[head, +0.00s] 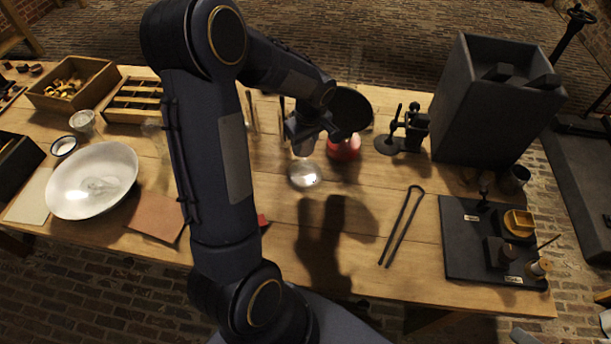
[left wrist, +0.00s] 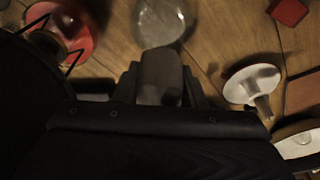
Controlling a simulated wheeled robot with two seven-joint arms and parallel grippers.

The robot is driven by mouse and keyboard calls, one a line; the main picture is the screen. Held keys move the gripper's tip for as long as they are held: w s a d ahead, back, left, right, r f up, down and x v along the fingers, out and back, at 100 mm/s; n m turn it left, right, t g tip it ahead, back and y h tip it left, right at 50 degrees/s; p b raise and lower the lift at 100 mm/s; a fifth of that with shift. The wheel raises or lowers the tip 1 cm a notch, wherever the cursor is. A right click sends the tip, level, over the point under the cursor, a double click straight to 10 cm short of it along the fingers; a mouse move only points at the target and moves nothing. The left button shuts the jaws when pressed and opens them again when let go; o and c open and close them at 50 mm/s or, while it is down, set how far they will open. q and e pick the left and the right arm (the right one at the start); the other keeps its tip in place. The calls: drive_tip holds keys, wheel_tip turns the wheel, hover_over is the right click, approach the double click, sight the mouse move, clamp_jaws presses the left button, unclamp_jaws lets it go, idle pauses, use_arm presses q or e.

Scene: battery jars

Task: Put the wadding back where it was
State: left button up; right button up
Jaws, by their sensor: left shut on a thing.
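My left gripper (head: 306,136) is over the middle of the table, pointing down near a clear round glass vessel (head: 304,175). In the left wrist view the gripper (left wrist: 160,80) is shut on a dull grey-brown lump (left wrist: 160,72), which looks like the wadding. The lump is held between the fingertips, and its lower part is hidden by the gripper. The glass vessel also shows just beyond it in the wrist view (left wrist: 163,20). I cannot tell whether the lump touches anything else. My right gripper is not in view.
A red-based vessel (head: 344,148) stands close right of the gripper. A white funnel (left wrist: 252,84) shows in the wrist view. Black tongs (head: 402,225), a dark board with small parts (head: 460,245) and a tall grey box (head: 490,110) are right. A white bowl (head: 70,195) is left.

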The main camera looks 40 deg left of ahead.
use_arm(q)
drive_tip(key=p, duration=0.1)
approach(304, 174)
drive_tip(key=f, duration=0.2)
drive_tip(key=a+f, duration=0.1)
drive_tip(key=f, duration=0.2)
drive_tip(key=shift+w+a, duration=0.1)
drive_tip(key=shift+a, duration=0.05)
drive_tip(key=shift+f, duration=0.45)
drive_tip(key=shift+f, duration=0.2)
drive_tip(key=o, duration=0.7)
drive_tip(key=shift+r, duration=0.1)
drive_tip(key=shift+o, duration=0.2)
